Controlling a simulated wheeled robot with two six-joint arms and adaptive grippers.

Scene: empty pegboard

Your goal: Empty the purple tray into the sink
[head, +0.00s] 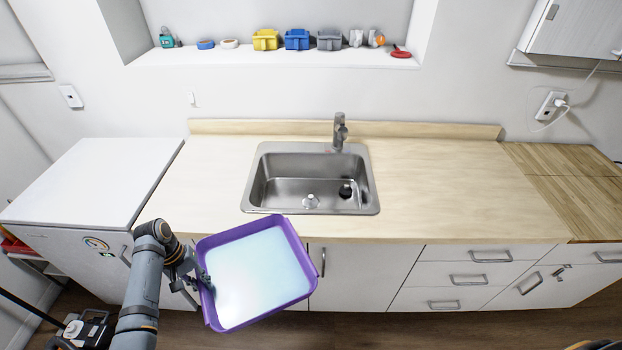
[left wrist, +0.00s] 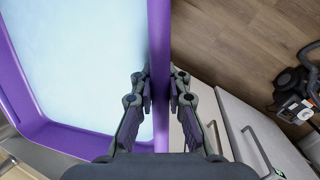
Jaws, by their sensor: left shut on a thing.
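The purple tray (head: 292,295) hangs in the air in front of the counter, below and to the left of the sink. It holds a pale, whitish-blue layer that looks like liquid. My left gripper (head: 205,283) is shut on the tray's left wall. In the left wrist view the fingers (left wrist: 160,92) sit on both sides of the purple wall (left wrist: 160,45). The steel sink (head: 262,200) is set in the wooden counter, with a dark drain and a small light object in its basin. My right gripper is not in view.
A grey faucet (head: 340,130) stands behind the sink. The counter (head: 450,190) is clear on both sides. A white appliance (head: 95,180) stands at the left. Several small items line the window ledge (head: 280,57). Drawers (head: 465,280) are below the counter.

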